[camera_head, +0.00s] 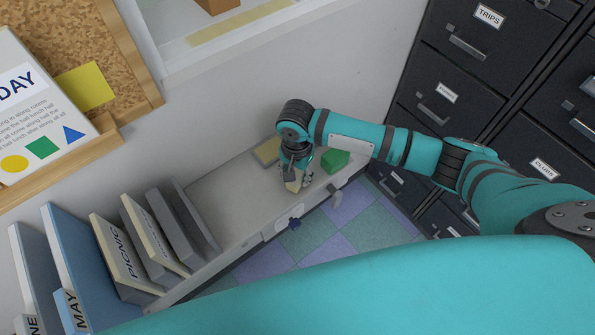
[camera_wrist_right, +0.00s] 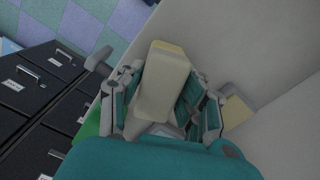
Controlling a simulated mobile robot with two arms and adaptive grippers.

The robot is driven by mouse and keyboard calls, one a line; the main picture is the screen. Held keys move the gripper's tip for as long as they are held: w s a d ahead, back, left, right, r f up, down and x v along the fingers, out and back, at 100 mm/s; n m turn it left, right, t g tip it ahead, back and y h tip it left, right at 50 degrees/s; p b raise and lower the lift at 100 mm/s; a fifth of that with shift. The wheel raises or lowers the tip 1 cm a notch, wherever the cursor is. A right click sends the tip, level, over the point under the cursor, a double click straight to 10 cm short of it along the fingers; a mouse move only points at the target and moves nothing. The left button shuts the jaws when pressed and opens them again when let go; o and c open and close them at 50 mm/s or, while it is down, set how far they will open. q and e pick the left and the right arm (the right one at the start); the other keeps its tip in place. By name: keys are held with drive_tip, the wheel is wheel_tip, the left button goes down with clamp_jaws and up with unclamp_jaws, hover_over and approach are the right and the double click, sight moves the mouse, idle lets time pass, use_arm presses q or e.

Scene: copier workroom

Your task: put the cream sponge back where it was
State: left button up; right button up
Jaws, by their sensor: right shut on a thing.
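The cream sponge (camera_head: 293,186) is between the fingers of my right gripper (camera_head: 297,178), low over the pale shelf near its front edge. In the right wrist view the cream sponge (camera_wrist_right: 163,82) stands out lengthwise from the shut fingers of the gripper (camera_wrist_right: 163,100). I cannot tell whether it touches the shelf. A green block (camera_head: 335,160) is to the right of the gripper, and a yellowish and grey block (camera_head: 267,151) is behind it to the left by the wall. My left gripper is not in view.
Upright binders, one marked PICNIC (camera_head: 122,258), fill the shelf's left end. The shelf (camera_head: 222,195) is bare between them and the gripper. A blue knob (camera_head: 295,223) and a grey hook (camera_head: 336,195) are on its front edge. Dark filing cabinets (camera_head: 465,85) stand right.

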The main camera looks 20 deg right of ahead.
drive_tip(key=shift+f, duration=0.35)
idle(0.4)
drive_tip(key=o, duration=1.5)
drive_tip(key=shift+r, duration=0.15)
wheel_tip(320, 180, up, 12)
drive_tip(key=shift+f, duration=0.1)
